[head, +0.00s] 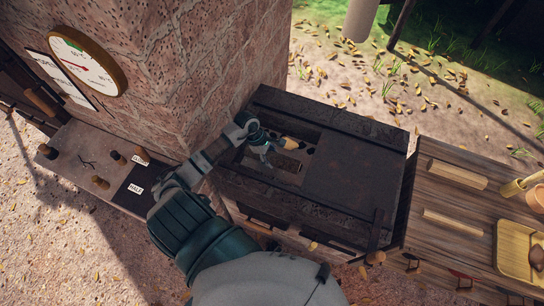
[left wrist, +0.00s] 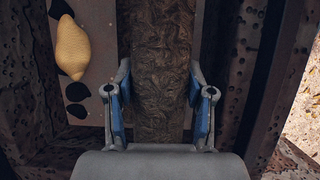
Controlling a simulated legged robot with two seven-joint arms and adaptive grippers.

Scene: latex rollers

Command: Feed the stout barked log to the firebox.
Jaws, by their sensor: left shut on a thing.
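My left gripper (head: 266,149) is down at the rectangular opening in the top of the dark firebox (head: 352,175). In the left wrist view, its two blue-padded fingers (left wrist: 160,88) are on either side of the stout barked log (left wrist: 156,45), shut on it. The log is dark brown with rough bark and runs away from the gripper between the opening's walls. In the head view, the gripper partly hides what lies in the opening. I cannot tell whether the log touches the bottom. My right gripper is not in view.
A pale plate with dark holes and a yellow lump (left wrist: 71,48) lies beside the log. A brick chimney with a round gauge (head: 87,60) stands left of the firebox. A wooden table (head: 455,210) with pale wooden bars and a tray (head: 507,245) adjoins at right.

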